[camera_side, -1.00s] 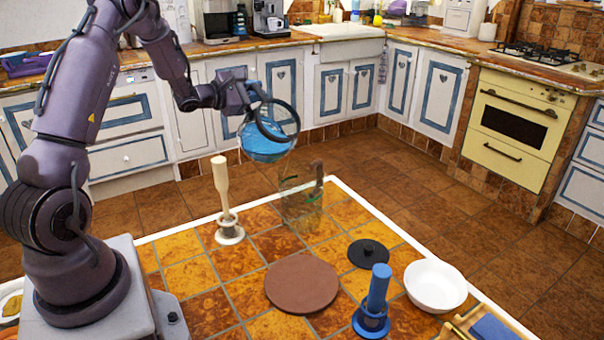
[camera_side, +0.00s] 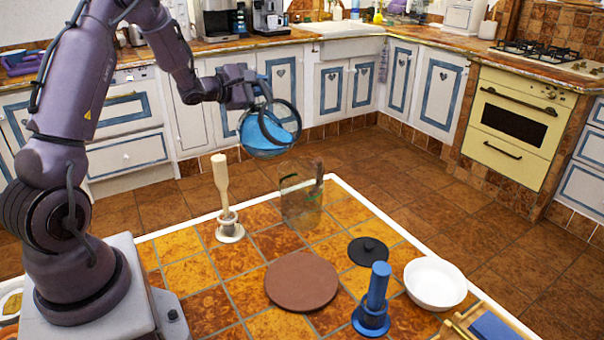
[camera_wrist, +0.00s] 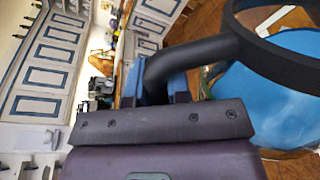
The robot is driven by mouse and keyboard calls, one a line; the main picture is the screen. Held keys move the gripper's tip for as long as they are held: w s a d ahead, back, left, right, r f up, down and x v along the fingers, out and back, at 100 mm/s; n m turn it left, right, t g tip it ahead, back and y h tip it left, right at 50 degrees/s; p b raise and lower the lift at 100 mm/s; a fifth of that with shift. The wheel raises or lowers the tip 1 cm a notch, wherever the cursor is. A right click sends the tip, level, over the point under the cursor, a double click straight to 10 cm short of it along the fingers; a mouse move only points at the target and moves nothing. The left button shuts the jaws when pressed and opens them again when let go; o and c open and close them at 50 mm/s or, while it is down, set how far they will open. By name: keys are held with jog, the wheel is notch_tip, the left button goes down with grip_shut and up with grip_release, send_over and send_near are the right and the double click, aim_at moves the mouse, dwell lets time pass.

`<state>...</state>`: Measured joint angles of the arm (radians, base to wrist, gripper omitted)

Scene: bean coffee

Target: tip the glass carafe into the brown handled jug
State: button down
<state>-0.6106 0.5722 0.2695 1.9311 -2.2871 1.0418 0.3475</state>
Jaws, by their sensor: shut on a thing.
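The glass carafe (camera_side: 284,137) holds blue contents and hangs in the air, tilted, above the far edge of the tiled table. My gripper (camera_side: 256,92) is shut on its black handle. In the wrist view, my gripper (camera_wrist: 163,88) has the curved handle between its fingers, with the black rim and blue contents of the carafe (camera_wrist: 270,95) on the right. The see-through brownish jug (camera_side: 302,203) with a dark green handle stands upright on the table, below and a little right of the carafe. The two are apart. I cannot make out anything inside the jug.
In front are a brown round mat (camera_side: 302,282), a black lid (camera_side: 368,251), a blue plunger-like piece (camera_side: 377,290) and a white bowl (camera_side: 435,284). Bare tiles lie between the jug and the mat.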

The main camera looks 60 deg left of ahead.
aim_at(263, 81)
jog(key=shift+w+d+r, duration=0.1)
jog(key=shift+d, duration=0.1)
jog(key=shift+w+d+m+p, duration=0.15)
jog(key=shift+d+m+p, duration=0.2)
jog(key=shift+d+m, duration=0.3)
jog(key=shift+w+d+r+m+y, duration=0.25)
jog(key=shift+d+r+m+y, duration=0.15)
jog(key=shift+d+r+m, duration=0.4)
jog(key=shift+w+d+r+m+g+y+p, duration=0.2)
jog(key=shift+d+m, duration=0.3)
jog(key=shift+d, duration=0.45)
jog(key=shift+w+d+f+m+y+p, duration=0.1)
jog(key=shift+w+d+m+p, duration=0.25)
jog(key=shift+d, duration=0.65)
jog(key=shift+w+d+r+m+g+y+p, duration=0.15)
jog(key=shift+d+m, duration=0.45)
jog(key=shift+d, duration=0.35)
jog(key=shift+d, duration=0.2)
jog(key=shift+w+d+r+m, duration=0.2)
jog(key=shift+w+d+m, duration=0.05)
jog(key=shift+d+m, duration=0.4)
jog(key=shift+d, duration=0.15)
